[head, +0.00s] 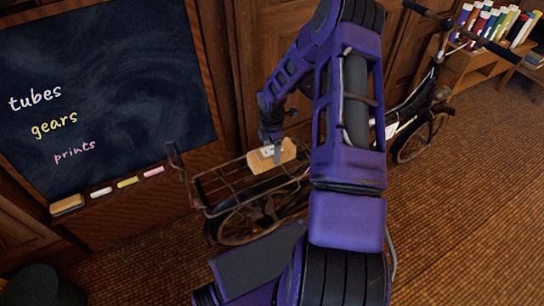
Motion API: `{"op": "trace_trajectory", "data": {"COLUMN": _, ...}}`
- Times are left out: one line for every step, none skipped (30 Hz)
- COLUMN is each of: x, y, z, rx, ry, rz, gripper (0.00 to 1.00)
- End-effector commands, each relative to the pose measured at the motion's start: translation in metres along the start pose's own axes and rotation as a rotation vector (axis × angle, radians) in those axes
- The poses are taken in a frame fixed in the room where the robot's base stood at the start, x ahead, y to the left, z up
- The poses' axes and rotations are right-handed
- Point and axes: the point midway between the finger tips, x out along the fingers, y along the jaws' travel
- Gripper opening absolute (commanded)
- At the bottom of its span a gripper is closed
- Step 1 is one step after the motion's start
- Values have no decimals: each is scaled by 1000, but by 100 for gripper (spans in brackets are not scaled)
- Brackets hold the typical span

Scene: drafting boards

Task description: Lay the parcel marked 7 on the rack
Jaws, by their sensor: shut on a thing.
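A tan parcel (284,155) with a small pale label shows at the far right part of the bicycle's rear rack. The label is too small for me to read a number. My gripper (270,146) points down and is shut on the parcel, seen from above and behind my purple arm. The rack (213,190) is a dark wire frame over the bicycle's rear wheel; its left part is bare. I cannot tell whether the parcel touches the rack or hangs just above it.
The bicycle (419,138) stands along the wooden wall, its middle hidden by my arm. A blackboard (120,70) reading tubes, gears, prints hangs at left, with an eraser (67,204) and chalks below. A bookshelf (470,69) is at upper right. Brown floor lies clear at right.

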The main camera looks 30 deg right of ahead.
Motion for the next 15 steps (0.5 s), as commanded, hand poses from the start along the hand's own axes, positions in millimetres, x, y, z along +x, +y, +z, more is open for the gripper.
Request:
{"op": "trace_trajectory", "data": {"x": 10, "y": 0, "z": -1, "rx": -1, "ry": 1, "rz": -2, "gripper": 0}}
{"op": "trace_trajectory", "data": {"x": 15, "y": 0, "z": -1, "rx": -2, "ry": 1, "rz": -2, "gripper": 0}}
{"op": "trace_trajectory", "data": {"x": 20, "y": 0, "z": 0, "rx": -2, "ry": 0, "rz": -1, "gripper": 0}}
{"op": "trace_trajectory", "data": {"x": 23, "y": 0, "z": 0, "rx": -1, "ry": 0, "rz": -1, "gripper": 0}}
{"op": "trace_trajectory", "data": {"x": 25, "y": 0, "z": 0, "rx": -1, "ry": 0, "rz": 0, "gripper": 0}}
{"op": "trace_trajectory", "data": {"x": 25, "y": 0, "z": 0, "rx": 0, "ry": 0, "rz": 1, "gripper": 0}}
{"op": "trace_trajectory", "data": {"x": 25, "y": 0, "z": 0, "rx": 0, "ry": 0, "rz": 1, "gripper": 0}}
{"op": "trace_trajectory", "data": {"x": 24, "y": 0, "z": 0, "rx": 0, "ry": 0, "rz": 1, "gripper": 0}}
{"op": "trace_trajectory", "data": {"x": 24, "y": 0, "z": 0, "rx": 0, "ry": 0, "rz": 1, "gripper": 0}}
{"op": "trace_trajectory", "data": {"x": 24, "y": 0, "z": 0, "rx": 0, "ry": 0, "rz": 1, "gripper": 0}}
{"op": "trace_trajectory", "data": {"x": 24, "y": 0, "z": 0, "rx": 0, "ry": 0, "rz": 1, "gripper": 0}}
{"op": "trace_trajectory", "data": {"x": 24, "y": 0, "z": 0, "rx": 0, "ry": 0, "rz": 1, "gripper": 0}}
{"op": "trace_trajectory", "data": {"x": 25, "y": 0, "z": 0, "rx": 0, "ry": 0, "rz": 1, "gripper": 0}}
{"op": "trace_trajectory", "data": {"x": 26, "y": 0, "z": 0, "rx": 0, "ry": 0, "rz": 1, "gripper": 0}}
{"op": "trace_trajectory", "data": {"x": 28, "y": 0, "z": 0, "rx": 0, "ry": 0, "rz": 1, "gripper": 0}}
